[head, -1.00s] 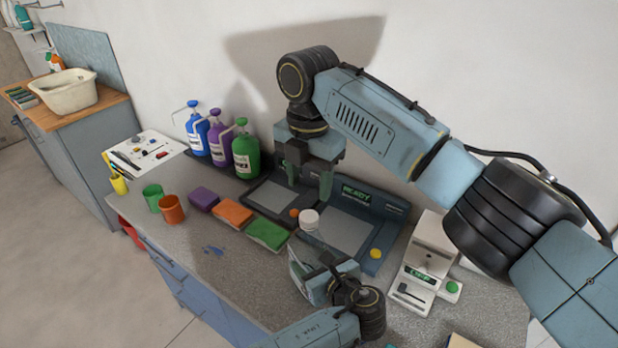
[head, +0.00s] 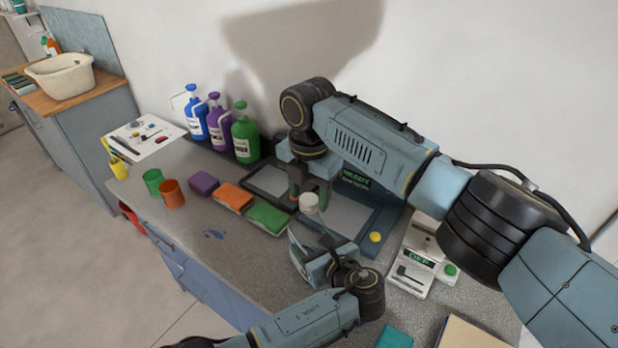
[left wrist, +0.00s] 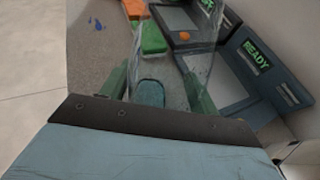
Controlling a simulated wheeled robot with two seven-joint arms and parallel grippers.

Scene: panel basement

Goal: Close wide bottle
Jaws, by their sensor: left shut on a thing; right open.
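A clear wide bottle (head: 302,238) is held near the panel's front edge. It shows see-through in the left wrist view (left wrist: 178,62). My left gripper (head: 312,262) is shut on it, with a green finger on each side in the left wrist view (left wrist: 160,88). A white round cap (head: 309,202) appears just above the bottle in the head view; I cannot tell whether it touches the bottle's mouth. My right gripper (head: 309,194) points down from above and is open, its fingers either side of the cap. I cannot tell whether they touch it.
A dark panel with pads (head: 345,222) lies behind, with a yellow button (head: 376,237). Blue, purple and green pump bottles (head: 245,135) stand by the wall. Sponges (head: 268,217) and two cups (head: 172,194) lie left.

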